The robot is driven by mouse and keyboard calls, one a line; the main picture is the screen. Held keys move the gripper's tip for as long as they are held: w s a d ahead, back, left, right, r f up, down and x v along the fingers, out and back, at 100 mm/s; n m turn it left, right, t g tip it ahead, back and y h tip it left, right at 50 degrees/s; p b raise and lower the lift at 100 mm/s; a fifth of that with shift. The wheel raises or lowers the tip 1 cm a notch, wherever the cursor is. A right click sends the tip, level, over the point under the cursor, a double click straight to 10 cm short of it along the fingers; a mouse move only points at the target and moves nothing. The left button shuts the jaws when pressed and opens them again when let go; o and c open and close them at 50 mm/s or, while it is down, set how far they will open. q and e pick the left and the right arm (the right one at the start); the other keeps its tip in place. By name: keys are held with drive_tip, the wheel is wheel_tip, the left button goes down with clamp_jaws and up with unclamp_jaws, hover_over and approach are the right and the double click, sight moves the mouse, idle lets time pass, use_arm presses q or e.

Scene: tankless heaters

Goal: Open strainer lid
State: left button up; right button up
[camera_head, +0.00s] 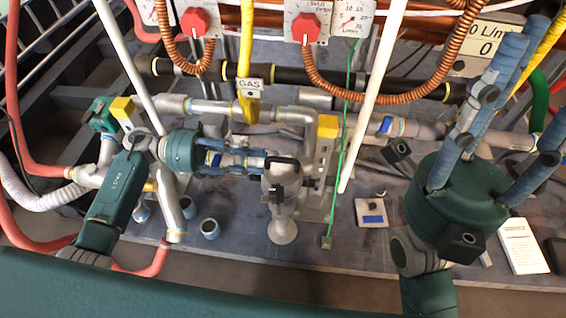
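The strainer (282,226) is a silvery upright metal body on a round foot, in the middle of the head view. Its lid has a black clamp-like handle (283,162) on top and dark hardware on the front. My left gripper (252,161), a teal hub with blue fingers, points right at the strainer's left side. Its fingers look spread and hold nothing that I can see; contact with the strainer cannot be told. My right gripper (500,105) is at the right with its blue fingers spread wide upward, open and empty, apart from the strainer.
Metal pipes (395,128) run behind and beside the strainer. A green cord (340,165) and a white pole (368,110) stand just right of it. Orange coiled hoses (360,96) and red-knob heater panels (307,27) hang above. A small box (371,212) lies right on the grey surface.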

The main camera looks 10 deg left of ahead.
sight(270, 160)
use_arm(q)
drive_tip(key=d+b, duration=0.1)
drive_tip(key=d, duration=0.6)
drive_tip(key=shift+b, duration=0.4)
clamp_jaws()
